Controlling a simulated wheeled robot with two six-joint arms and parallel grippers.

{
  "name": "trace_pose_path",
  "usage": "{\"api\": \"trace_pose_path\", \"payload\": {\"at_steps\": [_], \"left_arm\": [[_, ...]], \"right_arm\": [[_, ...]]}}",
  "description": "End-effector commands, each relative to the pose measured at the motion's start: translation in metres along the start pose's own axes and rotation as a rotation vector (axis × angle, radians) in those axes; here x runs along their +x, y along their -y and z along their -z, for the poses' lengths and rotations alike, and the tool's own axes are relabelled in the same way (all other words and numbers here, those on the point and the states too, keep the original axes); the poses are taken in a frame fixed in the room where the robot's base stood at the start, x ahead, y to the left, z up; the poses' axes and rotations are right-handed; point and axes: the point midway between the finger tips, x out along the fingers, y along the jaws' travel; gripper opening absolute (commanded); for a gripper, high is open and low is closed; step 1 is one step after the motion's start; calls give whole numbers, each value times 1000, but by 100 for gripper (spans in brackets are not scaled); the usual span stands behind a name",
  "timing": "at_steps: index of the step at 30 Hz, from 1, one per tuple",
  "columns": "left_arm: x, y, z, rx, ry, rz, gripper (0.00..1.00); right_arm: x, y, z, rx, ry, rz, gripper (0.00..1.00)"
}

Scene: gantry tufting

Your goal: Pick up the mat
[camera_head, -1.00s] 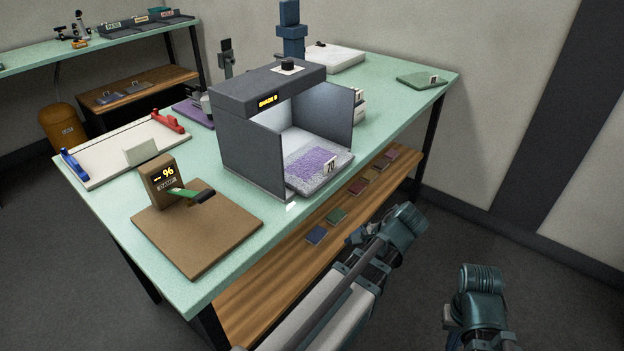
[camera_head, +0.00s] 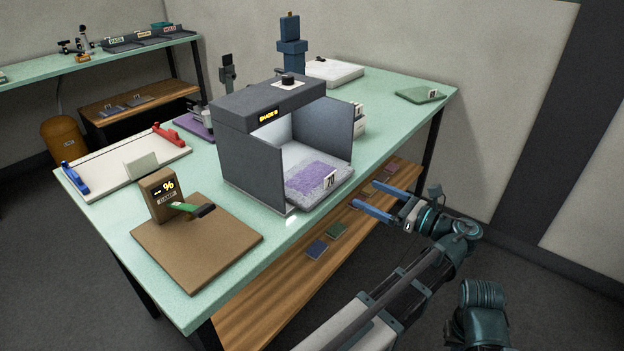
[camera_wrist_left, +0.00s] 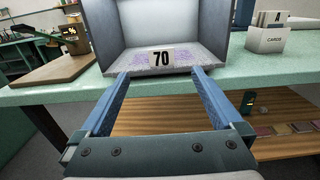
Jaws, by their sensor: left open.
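A grey mat with a purple patch (camera_head: 310,178) and a tag reading 70 lies in the open-fronted grey booth (camera_head: 248,162), its front part at the opening. In the left wrist view the mat (camera_wrist_left: 180,67) is straight ahead, seen nearly edge-on, with the tag (camera_wrist_left: 161,58) upright at its front. My left gripper (camera_head: 371,197) is open and empty, in front of the table edge and to the right of the mat in the head view. In the wrist view its two blue fingers (camera_wrist_left: 160,73) point toward the mat. My right gripper is not visible.
A brown board with a meter (camera_head: 195,245) and a white board with red and blue clamps (camera_head: 120,158) are at left. A shelf with coloured swatches (camera_head: 337,230) runs below. A white card box (camera_wrist_left: 267,39) stands right of the booth.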

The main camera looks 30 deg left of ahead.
Motion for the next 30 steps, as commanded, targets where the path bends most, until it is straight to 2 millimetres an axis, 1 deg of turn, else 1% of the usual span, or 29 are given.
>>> {"api": "trace_pose_path", "payload": {"at_steps": [1,6,10,12,15,23,26,30], "left_arm": [[10,-2,0,0,-1,-4,100],[43,-2,0,-1,-1,-4,100],[63,-1,0,-2,-2,-2,100],[70,-1,1,-2,-2,-2,100],[75,0,1,-2,-2,0,100],[80,0,1,-2,-2,0,100],[89,0,0,-2,-2,-3,100],[108,1,0,-2,-2,-4,100]], "right_arm": [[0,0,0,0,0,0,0],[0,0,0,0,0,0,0],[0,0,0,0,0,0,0],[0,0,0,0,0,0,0],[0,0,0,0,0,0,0],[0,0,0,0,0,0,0],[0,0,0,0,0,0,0],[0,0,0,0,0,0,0]]}}
